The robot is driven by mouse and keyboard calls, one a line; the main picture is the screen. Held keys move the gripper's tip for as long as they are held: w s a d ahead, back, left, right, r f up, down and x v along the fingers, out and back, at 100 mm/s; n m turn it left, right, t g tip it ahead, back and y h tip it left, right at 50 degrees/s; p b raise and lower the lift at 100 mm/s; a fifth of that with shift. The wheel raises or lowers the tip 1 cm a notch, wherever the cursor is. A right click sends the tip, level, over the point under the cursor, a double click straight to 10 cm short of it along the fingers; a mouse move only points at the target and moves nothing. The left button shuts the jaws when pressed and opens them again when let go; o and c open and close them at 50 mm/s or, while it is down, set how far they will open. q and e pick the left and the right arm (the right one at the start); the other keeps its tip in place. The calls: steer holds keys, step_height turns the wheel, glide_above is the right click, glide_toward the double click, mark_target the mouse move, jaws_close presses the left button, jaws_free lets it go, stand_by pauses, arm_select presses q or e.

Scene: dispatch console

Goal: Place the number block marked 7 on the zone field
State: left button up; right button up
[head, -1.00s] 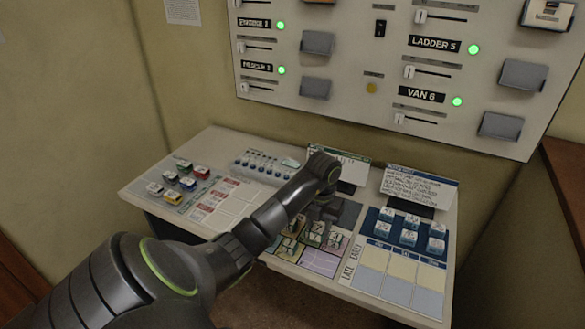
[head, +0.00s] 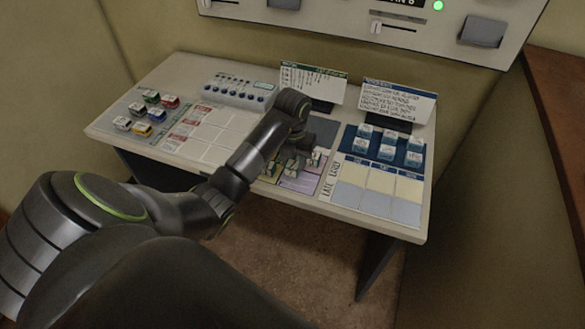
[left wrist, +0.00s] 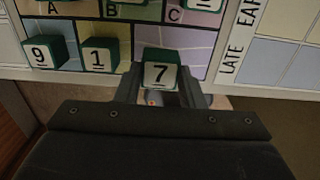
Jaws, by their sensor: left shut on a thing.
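In the left wrist view, the number block marked 7 (left wrist: 160,73), green with a white face, is between the fingers of my left gripper (left wrist: 160,88), which is shut on it. The block is over the lower purple part of the coloured lettered board (left wrist: 185,47), below letter C. I cannot tell if it touches the board. Blocks 9 (left wrist: 43,52) and 1 (left wrist: 100,55) stand to its left. In the head view, my left gripper (head: 293,158) is low over this board, partly hiding its blocks. My right gripper is not in view.
Blue-topped blocks (head: 387,152) stand on the chart at right, with empty cells (head: 365,195) below. Small coloured vehicle blocks (head: 150,115) are at left. Two upright cards (head: 398,100) and a switch box (head: 238,93) stand at the back of the desk.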

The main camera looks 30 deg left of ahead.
mark_target(293, 165)
arm_select(q)
step_height(293, 165, down, 2)
steer(key=shift+s+f, duration=0.1)
steer(key=shift+f, duration=0.25)
steer(key=shift+f, duration=0.1)
steer(key=o, duration=0.5)
steer(key=shift+f, duration=0.1)
steer(key=o, duration=0.5)
steer(key=shift+c, duration=0.2)
